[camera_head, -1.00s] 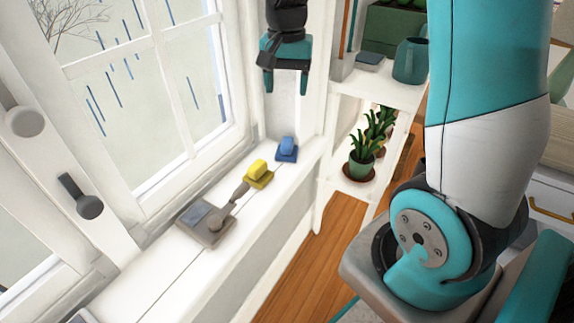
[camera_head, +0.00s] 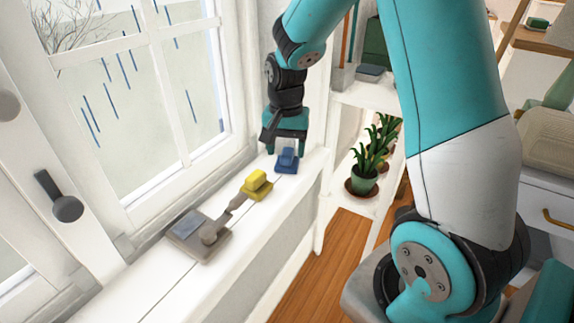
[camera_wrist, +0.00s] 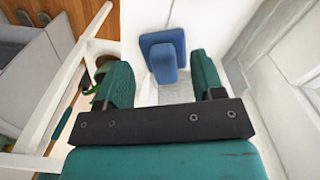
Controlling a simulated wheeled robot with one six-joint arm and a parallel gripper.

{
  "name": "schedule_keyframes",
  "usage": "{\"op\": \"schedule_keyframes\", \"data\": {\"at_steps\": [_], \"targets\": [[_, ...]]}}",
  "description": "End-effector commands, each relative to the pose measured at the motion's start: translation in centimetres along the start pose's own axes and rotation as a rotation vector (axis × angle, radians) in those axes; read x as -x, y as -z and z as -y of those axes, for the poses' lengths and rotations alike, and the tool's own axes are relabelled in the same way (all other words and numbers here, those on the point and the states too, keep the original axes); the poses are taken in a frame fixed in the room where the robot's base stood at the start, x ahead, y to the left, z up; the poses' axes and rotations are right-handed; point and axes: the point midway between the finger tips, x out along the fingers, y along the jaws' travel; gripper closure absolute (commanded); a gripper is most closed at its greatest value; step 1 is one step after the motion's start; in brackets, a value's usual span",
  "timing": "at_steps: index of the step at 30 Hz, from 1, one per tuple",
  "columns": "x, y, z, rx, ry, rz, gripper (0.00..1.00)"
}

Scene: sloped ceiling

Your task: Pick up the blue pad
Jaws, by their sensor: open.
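The blue pad (camera_head: 286,159) is a small blue block on a darker blue base, on the white windowsill at its far end. I cannot tell whether a finger touches the pad.
A yellow pad (camera_head: 257,184) and a grey tool with a handle (camera_head: 200,236) lie nearer on the sill (camera_head: 170,285). The window (camera_head: 150,90) is close on the left. A potted plant (camera_head: 364,177) stands on a white shelf to the right.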

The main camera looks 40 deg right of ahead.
Motion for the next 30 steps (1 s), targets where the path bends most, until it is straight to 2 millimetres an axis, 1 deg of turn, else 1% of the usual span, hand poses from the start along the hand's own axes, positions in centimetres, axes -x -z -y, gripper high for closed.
{"op": "schedule_keyframes", "data": {"at_steps": [1,3,5,7,13,14,15,17,18,20,22,23,30], "targets": [[-1.4,0.0,0.1,0.001,-0.001,0.001,0.38],[-2.5,0.0,0.2,0.0,-0.001,0.002,0.38],[-3.3,0.0,0.2,0.0,-0.001,0.001,0.38],[-3.6,0.0,0.2,0.0,0.0,0.0,0.38],[-3.5,0.1,0.2,0.0,0.001,-0.001,0.38],[-3.5,0.1,0.2,0.0,0.001,-0.001,0.45],[-3.5,0.1,0.2,0.0,0.001,-0.001,0.54],[-3.5,0.0,0.2,0.0,0.001,-0.001,0.68],[-3.5,0.0,0.2,0.0,0.001,-0.001,0.77],[-3.5,0.0,0.2,0.0,0.001,-0.001,0.91],[-3.5,0.1,0.2,0.0,0.001,-0.001,0.91],[-3.5,0.1,0.2,0.0,0.001,-0.001,0.95],[-3.2,0.0,0.1,0.0,0.001,-0.001,0.95]]}}
